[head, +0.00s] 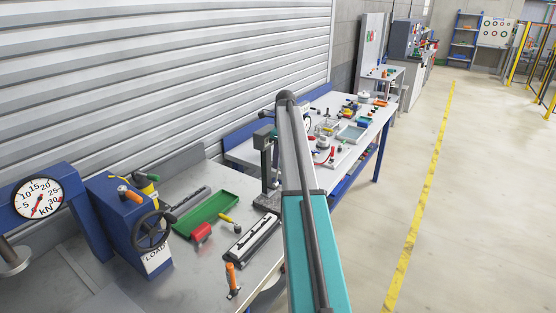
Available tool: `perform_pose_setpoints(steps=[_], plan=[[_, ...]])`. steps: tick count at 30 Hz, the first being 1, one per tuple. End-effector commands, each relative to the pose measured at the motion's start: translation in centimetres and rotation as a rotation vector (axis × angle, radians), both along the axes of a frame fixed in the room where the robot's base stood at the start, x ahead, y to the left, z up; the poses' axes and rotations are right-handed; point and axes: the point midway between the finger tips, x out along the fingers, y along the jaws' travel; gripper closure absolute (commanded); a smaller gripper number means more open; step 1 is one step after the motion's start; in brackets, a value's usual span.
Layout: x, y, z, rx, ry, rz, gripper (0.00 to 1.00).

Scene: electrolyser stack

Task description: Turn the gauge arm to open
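No part can be identified for certain as the gauge arm. A round gauge dial (38,198) marked kN is on the blue press frame at left. A dark upright stand (266,160) with a block-like head stands at the bench's far right corner. An orange-handled lever (231,276) stands up near the bench's front edge. Another orange handle (128,193) is on top of the blue housing. My arm crosses the middle of the view, from the bottom up to its elbow. My gripper does not show.
A black handwheel (151,231) is on the blue housing above a LOAD label. A cluttered second bench (376,123) stands beyond. The floor (470,200) at right is clear.

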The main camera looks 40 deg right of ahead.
Motion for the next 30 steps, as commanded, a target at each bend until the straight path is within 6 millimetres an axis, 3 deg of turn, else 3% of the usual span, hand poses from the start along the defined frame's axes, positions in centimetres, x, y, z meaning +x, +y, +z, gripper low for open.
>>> perform_pose_setpoints(steps=[11,30], plan=[[-0.1,-0.3,1.0,-0.004,-0.002,-0.002,0.65],[-1.1,-0.6,8.2,-0.003,-0.003,-0.002,0.65]])
